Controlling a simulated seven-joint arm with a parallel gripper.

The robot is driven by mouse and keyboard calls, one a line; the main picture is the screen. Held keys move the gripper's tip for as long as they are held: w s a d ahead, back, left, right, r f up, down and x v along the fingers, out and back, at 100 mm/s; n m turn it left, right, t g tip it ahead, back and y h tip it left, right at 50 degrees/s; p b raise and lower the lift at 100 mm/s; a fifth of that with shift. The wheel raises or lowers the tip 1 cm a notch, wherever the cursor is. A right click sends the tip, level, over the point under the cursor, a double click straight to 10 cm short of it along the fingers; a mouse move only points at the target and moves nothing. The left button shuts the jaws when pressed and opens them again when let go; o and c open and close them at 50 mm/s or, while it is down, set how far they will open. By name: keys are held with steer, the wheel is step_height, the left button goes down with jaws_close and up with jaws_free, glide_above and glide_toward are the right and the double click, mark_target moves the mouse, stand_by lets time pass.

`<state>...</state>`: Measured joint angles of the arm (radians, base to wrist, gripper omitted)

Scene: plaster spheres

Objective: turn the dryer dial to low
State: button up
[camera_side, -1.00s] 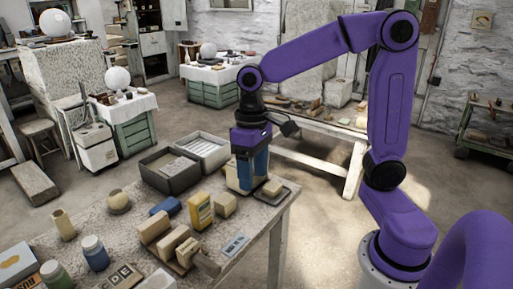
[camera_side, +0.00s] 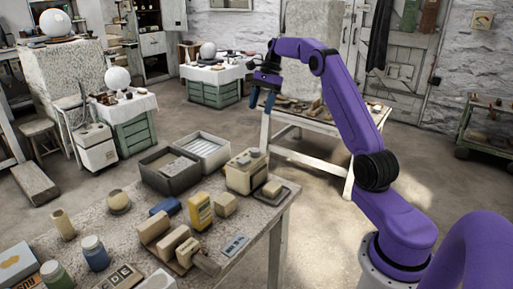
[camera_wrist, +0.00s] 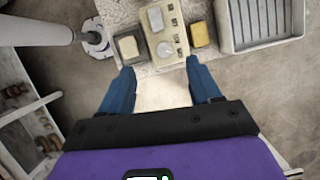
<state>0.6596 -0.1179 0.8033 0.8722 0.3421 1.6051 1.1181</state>
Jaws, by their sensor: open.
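The dryer appears to be the beige box (camera_side: 246,172) near the table's back right corner. In the wrist view its top (camera_wrist: 176,12) carries a pale round dial (camera_wrist: 165,50) and another pale piece, with small dark marks along one side. The dial's setting is too small to read. My gripper (camera_side: 262,103) is raised well above and beyond the box, apart from it. In the wrist view my blue fingers (camera_wrist: 161,85) are spread apart with nothing between them, and the box lies ahead of them.
A pale block on a dark dish (camera_side: 284,194) sits right of the box. A dark open bin (camera_side: 152,176) and a ridged white tray (camera_side: 222,150) stand to its left. A yellow container (camera_side: 200,212) and several blocks stand in front. The air around my gripper is clear.

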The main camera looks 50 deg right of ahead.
steer(key=d+m, duration=0.2)
steer(key=d, duration=0.2)
glide_toward(256, 150)
steer(key=shift+t, duration=0.3)
steer(key=x, duration=0.8)
steer(key=shift+f, duration=0.4)
steer(key=shift+c, duration=0.3)
steer(key=c, duration=1)
